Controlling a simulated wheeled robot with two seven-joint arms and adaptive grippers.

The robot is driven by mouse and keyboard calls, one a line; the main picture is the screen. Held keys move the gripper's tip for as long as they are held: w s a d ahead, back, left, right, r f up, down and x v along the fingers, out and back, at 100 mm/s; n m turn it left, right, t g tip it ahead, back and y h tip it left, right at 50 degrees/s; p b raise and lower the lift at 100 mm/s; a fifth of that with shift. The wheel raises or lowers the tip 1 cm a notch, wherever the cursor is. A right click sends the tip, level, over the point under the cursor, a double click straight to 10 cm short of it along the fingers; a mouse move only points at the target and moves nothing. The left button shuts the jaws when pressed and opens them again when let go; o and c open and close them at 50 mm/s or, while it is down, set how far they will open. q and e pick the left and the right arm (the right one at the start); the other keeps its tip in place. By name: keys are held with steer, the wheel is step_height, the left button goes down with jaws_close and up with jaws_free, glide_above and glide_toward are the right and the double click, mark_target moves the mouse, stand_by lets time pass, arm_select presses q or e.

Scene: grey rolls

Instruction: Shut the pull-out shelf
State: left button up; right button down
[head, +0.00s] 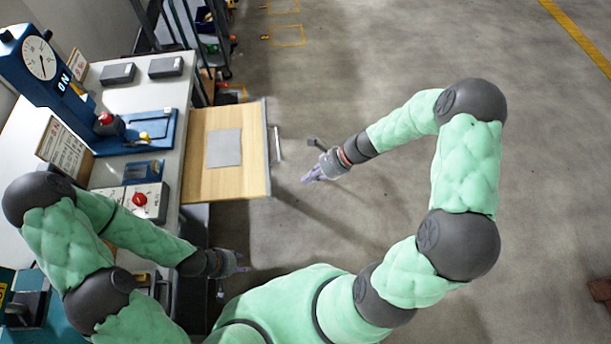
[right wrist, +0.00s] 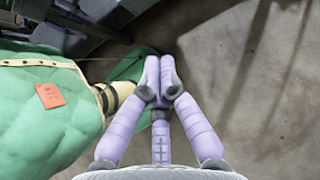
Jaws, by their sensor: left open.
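The pull-out shelf (head: 232,185) is a light wood board. It sticks out to the right from under the grey workbench in the head view. Its front edge has a bar handle (head: 279,145). My right gripper (head: 308,178) is to the right of the shelf's front edge, apart from it, over the floor. In the right wrist view its purple fingers (right wrist: 161,78) come together at the tips with nothing seen between them. My left gripper (head: 243,263) is open, below the shelf in the picture and beside the bench; it looks empty.
A grey flat sheet (head: 224,148) lies on the shelf. The workbench (head: 165,92) carries a blue press with a gauge (head: 40,58), a box with a red knob (head: 140,200) and signs. A rack stands behind the shelf. The floor (head: 370,80) to the right is clear.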

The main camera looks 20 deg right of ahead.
mark_target(187, 198)
steer(key=w+a+f+b, duration=0.2)
steer(key=a+f, duration=0.3)
steer(key=a, duration=0.3)
steer(key=shift+w+a+b, duration=0.2)
steer(key=shift+a+b, duration=0.1)
steer(key=shift+b, duration=0.5)
steer(key=w+a, duration=0.1)
steer(key=a, duration=0.4)
steer(key=w+a, duration=0.2)
steer(key=a, duration=0.3)
steer(key=w+a+b, duration=0.1)
steer(key=a, duration=0.4)
steer(key=shift+w+a, duration=0.15)
steer(key=shift+a, duration=0.25)
steer(key=w+a, duration=0.1)
steer(key=a, duration=0.3)
steer(key=w+a, duration=0.1)
steer(key=a, duration=0.3)
steer(key=w+a+p, duration=0.1)
steer(key=a, duration=0.3)
steer(key=shift+w+r, duration=0.1)
steer(key=shift+w, duration=0.25)
steer(key=shift+w+a, duration=0.15)
steer(key=shift+a, duration=0.3)
